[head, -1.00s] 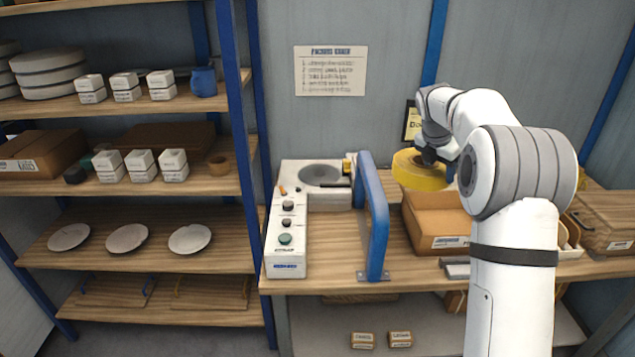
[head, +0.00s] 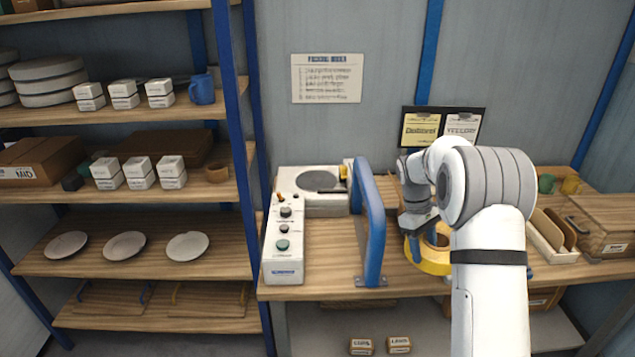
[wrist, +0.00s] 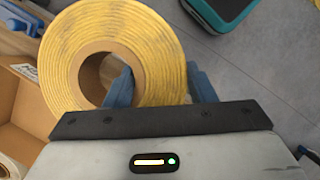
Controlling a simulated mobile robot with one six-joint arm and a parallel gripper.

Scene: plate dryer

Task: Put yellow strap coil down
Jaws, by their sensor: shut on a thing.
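The yellow strap coil (head: 436,262) is a thick ring with a brown inner core, at the front part of the bench, right of the blue handle. In the wrist view the coil (wrist: 65,50) is seen face-on. My gripper (wrist: 160,85) is shut on the coil's ring wall, one blue finger in the core hole and the other at its outer edge. In the head view my gripper (head: 414,240) points down at the coil. My arm hides the coil's right side. I cannot tell whether the coil touches the bench top.
An open cardboard box (wrist: 22,107) lies left of the coil in the wrist view. A white control panel (head: 284,252) and blue handle (head: 374,235) stand left. A tan tray (head: 548,240) is at right. Bare bench top (head: 325,262) shows between panel and handle.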

